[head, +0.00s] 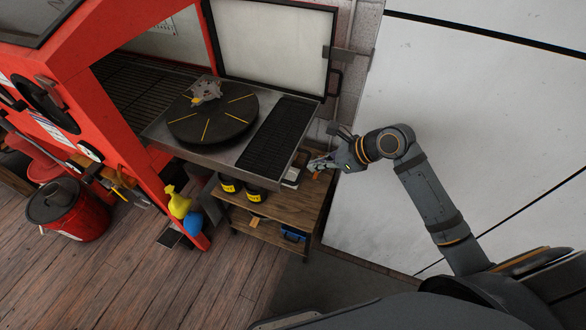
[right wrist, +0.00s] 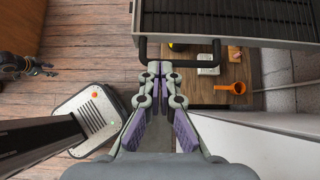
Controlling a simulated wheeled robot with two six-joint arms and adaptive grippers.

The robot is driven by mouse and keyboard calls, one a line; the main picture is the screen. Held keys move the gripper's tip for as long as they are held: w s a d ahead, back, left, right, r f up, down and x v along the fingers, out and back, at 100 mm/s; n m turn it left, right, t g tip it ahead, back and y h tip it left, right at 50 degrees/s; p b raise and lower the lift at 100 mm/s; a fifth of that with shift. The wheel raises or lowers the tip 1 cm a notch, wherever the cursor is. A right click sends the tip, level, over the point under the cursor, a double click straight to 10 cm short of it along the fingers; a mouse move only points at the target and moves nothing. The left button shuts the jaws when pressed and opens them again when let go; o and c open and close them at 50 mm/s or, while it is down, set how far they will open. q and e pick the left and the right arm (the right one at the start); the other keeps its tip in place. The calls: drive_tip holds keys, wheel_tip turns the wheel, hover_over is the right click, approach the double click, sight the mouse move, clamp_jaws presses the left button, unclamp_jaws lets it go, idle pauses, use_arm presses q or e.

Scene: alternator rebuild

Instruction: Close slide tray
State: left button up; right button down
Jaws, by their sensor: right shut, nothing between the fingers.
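The slide tray (head: 224,153) is pulled out of the red cabinet (head: 122,118). It carries a black round turntable (head: 212,113) with yellow lines and a grey metal part (head: 206,91) on it. The tray's ribbed end (right wrist: 230,18) and its black bar handle (right wrist: 195,64) show in the right wrist view. My right gripper (head: 318,164) is at the tray's outer end. Its fingers (right wrist: 160,68) are shut and empty, at the handle bar's left part; I cannot tell if they touch. My left gripper (right wrist: 38,68) seems to show at the left edge of the right wrist view, small and dark.
The cabinet's white-lined door (head: 272,48) stands open behind the tray. A wooden shelf cart (head: 278,205) with black tins (head: 230,184) stands below the tray. A yellow spray bottle (head: 178,203) and red bin (head: 70,208) are left.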

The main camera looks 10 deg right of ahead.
sight(286, 173)
drive_tip(key=x, duration=0.8)
drive_tip(key=shift+w+f, duration=0.15)
drive_tip(key=shift+w, duration=0.05)
drive_tip(key=shift+w+a+f, duration=0.2)
drive_tip(key=shift+f, duration=0.2)
drive_tip(key=shift+a, duration=0.1)
